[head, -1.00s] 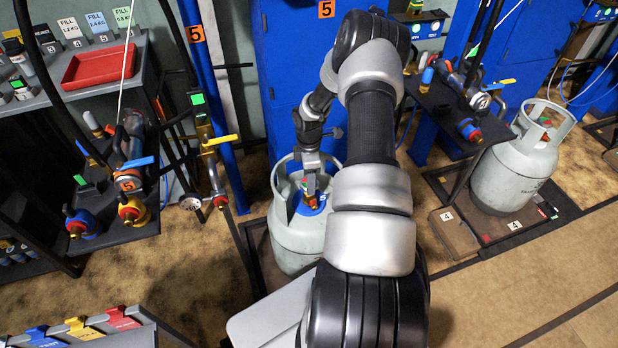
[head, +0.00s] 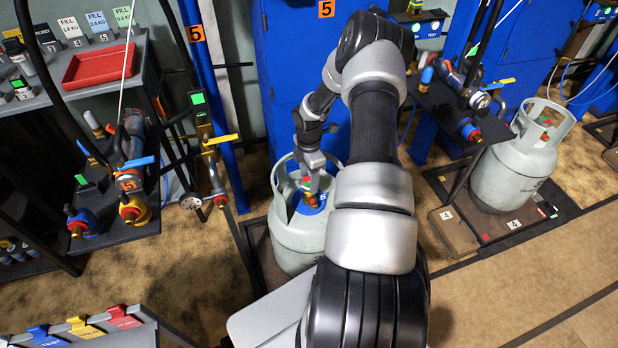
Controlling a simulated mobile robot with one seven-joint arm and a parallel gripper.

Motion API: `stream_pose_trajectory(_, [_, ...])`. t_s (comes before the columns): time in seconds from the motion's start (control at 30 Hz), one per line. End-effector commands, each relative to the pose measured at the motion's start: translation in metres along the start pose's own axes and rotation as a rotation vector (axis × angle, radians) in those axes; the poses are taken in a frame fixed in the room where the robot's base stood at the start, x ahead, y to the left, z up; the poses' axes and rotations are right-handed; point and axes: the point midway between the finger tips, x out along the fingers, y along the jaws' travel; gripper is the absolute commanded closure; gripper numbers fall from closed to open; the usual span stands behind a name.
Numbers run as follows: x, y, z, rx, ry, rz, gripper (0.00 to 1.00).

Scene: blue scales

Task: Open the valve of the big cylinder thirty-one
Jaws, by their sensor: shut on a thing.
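A big grey gas cylinder (head: 292,241) stands upright on the scale at station 5, in the middle of the head view. It has an open collar, and a blue patch (head: 307,208) shows on its top. No number thirty-one can be read on it. The valve's small red and green top (head: 308,184) shows inside the collar. My gripper (head: 310,183) reaches down into the collar from above and is shut on the valve top. The fingertips partly hide the valve. My arm hides the cylinder's right side.
A second grey cylinder (head: 513,168) stands on the scale marked 4 at the right. A bench with a red tray (head: 99,66) and filling connectors (head: 133,208) is at the left. A yellow-handled pipe valve (head: 219,140) stands just left of the cylinder. Blue panels rise behind.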

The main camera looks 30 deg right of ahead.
Motion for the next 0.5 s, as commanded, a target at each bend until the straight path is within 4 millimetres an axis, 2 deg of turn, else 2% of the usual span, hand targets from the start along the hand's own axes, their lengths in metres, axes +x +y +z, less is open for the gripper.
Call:
stream_pose_trajectory(0.03, [0.0008, -0.0014, 0.0024, 0.002, -0.003, -0.003, 0.73])
stream_pose_trajectory(0.07, [0.0008, -0.0014, 0.0025, 0.002, -0.003, -0.003, 0.49])
stream_pose_trajectory(0.17, [0.0008, -0.0012, 0.0022, 0.002, -0.003, -0.002, 0.32])
stream_pose_trajectory(0.5, [-0.0026, 0.0, 0.0009, 0.001, -0.001, 0.0, 0.32])
